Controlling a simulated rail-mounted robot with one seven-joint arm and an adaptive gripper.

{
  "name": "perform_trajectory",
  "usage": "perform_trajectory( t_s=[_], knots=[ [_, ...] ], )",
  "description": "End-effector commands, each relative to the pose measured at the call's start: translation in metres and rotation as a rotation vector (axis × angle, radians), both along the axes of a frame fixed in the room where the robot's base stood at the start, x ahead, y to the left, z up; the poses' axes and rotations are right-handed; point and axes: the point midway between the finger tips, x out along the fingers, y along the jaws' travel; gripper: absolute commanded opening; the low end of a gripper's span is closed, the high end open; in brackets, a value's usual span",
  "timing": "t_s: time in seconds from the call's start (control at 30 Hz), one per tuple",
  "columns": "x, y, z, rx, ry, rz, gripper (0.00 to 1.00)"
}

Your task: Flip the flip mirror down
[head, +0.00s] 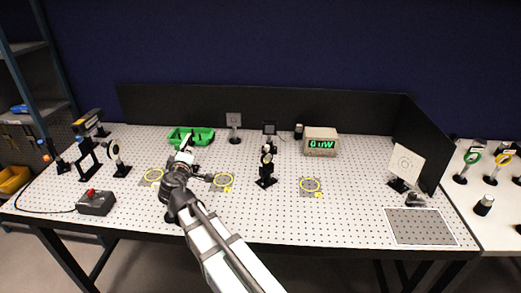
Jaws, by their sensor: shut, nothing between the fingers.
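A black post-mounted optic, which looks like the flip mirror (266,168), stands upright near the middle of the perforated table (350,180). It is small in this view, and I cannot tell its hinge position clearly. My gripper (185,145) is shut and empty, left of that mount and in front of the green bin (204,133). A clear gap separates it from the mount. My arm hides part of the table around the gripper.
Yellow-ringed pads (154,175), (222,181), (311,186) lie on the table. A meter (321,141) reads 0 uW at the back. A red-button box (96,202) and a round optic (117,158) stand left. A white target card (406,163) stands right. Black panels (360,117) line the back.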

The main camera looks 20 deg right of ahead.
Motion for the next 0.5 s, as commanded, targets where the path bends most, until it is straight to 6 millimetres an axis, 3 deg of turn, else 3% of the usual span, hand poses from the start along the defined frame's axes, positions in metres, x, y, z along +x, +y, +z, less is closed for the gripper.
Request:
perform_trajectory(
  t_s=[0.1,0.3,0.5],
  knots=[
    [0.010,-0.053,-0.024,-0.112,0.059,-0.197,0.00],
    [-0.001,-0.129,-0.037,-0.281,0.135,-0.518,0.00],
    [-0.017,-0.163,-0.038,-0.363,0.168,-0.699,0.00]
  ],
)
